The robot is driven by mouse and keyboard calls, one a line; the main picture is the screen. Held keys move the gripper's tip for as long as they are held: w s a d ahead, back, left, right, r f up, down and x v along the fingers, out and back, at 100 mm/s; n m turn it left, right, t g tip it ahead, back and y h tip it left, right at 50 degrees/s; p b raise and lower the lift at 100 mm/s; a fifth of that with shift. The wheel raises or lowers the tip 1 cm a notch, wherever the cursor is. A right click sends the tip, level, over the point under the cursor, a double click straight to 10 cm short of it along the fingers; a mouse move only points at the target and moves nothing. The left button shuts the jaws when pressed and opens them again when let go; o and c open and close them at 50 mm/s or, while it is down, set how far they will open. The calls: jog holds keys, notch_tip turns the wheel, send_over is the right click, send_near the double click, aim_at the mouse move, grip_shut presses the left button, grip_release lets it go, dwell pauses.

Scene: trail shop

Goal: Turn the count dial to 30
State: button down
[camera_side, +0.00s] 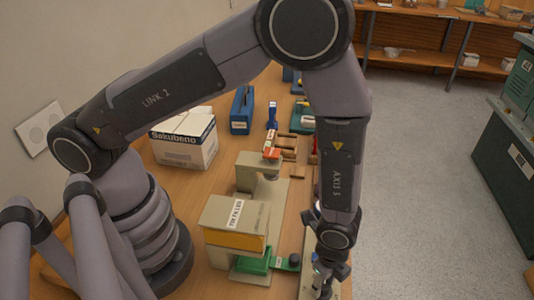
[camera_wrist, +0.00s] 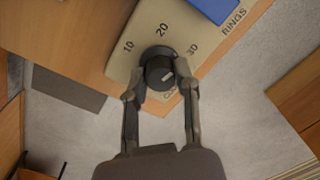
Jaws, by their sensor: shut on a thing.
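The count dial (camera_wrist: 158,60) is a dark round knob on a beige panel (camera_wrist: 130,60) marked 10, 20 and 30, with RINGS printed near the panel's right end. In the wrist view my gripper (camera_wrist: 158,80) has one finger on each side of the knob and is shut on it. A short pale mark shows on the knob's face, slanting up to the right; I cannot tell exactly which number it lines up with. In the side view my gripper (camera_side: 322,283) is low at the bottom edge, and the dial is hidden there.
A blue part (camera_wrist: 215,8) lies on the panel near RINGS. In the side view a beige press-like machine (camera_side: 235,215) with a green base part stands left of my gripper. A white carton (camera_side: 184,140) and blue case (camera_side: 242,110) stand behind. Open floor lies right.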

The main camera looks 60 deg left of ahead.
jog(key=shift+a+m, duration=0.1)
jog(key=shift+m, duration=0.9)
jog(key=c, duration=0.8)
grip_release()
jog(key=r, duration=1.2)
jog(key=shift+s, duration=0.2)
